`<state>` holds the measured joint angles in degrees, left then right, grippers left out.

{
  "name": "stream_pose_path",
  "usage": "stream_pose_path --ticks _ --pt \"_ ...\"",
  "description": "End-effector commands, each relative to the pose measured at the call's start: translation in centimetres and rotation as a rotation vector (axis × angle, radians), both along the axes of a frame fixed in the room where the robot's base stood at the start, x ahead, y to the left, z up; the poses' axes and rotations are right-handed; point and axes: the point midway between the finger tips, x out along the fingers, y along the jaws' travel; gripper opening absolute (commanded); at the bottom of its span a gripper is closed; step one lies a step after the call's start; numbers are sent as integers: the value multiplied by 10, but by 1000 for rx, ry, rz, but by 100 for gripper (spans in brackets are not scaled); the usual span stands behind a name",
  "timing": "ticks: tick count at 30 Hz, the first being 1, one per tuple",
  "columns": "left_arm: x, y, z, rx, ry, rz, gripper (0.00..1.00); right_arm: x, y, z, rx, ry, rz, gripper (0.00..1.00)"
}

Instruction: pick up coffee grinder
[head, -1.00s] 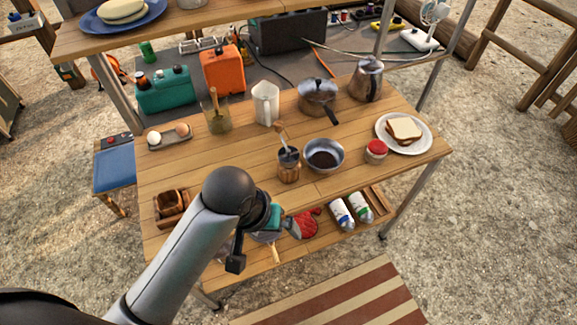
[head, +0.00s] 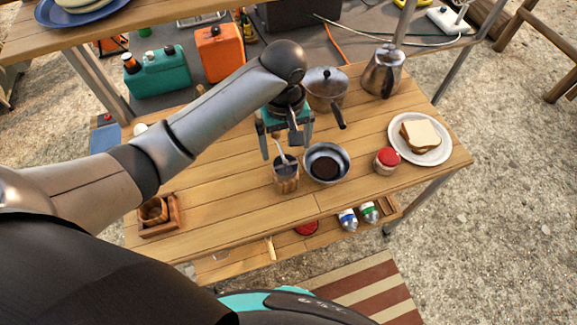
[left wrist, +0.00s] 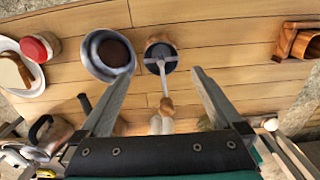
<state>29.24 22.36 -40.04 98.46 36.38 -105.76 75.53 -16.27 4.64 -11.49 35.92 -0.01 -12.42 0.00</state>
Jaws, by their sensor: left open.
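The coffee grinder (head: 286,179) stands upright on the wooden table, a small wood-coloured cylinder with a dark top and a metal crank. In the left wrist view the grinder (left wrist: 160,56) is just beyond the fingertips, and its crank with a wooden knob reaches back between the fingers. My left gripper (head: 287,143) is open and empty, pointing down above the table at the grinder's far side; its fingers (left wrist: 160,76) stand apart on either side of the crank. No contact with the grinder is visible. My right gripper is not in view.
A metal bowl (head: 326,162) with dark contents stands close right of the grinder. A red-lidded jar (head: 387,160), a sandwich plate (head: 440,154), a pot (head: 325,87) and a metal kettle (head: 382,72) are further right or behind. A wooden box (head: 160,228) sits at the front left.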

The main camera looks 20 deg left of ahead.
Motion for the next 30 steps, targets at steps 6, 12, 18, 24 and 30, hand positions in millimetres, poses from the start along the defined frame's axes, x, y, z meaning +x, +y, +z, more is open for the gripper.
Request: stream_pose_path --ticks 6,12,18,24,30 --pt "-1 0 -52 2 5 0 100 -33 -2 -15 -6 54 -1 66" --pt "0 0 -77 1 1 -2 100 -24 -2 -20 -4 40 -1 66" --pt "1 1 -91 1 1 -2 100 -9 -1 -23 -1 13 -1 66" --pt "3 2 -122 1 2 -2 100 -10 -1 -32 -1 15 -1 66" --pt "4 2 -133 0 -1 -2 100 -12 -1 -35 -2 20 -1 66"
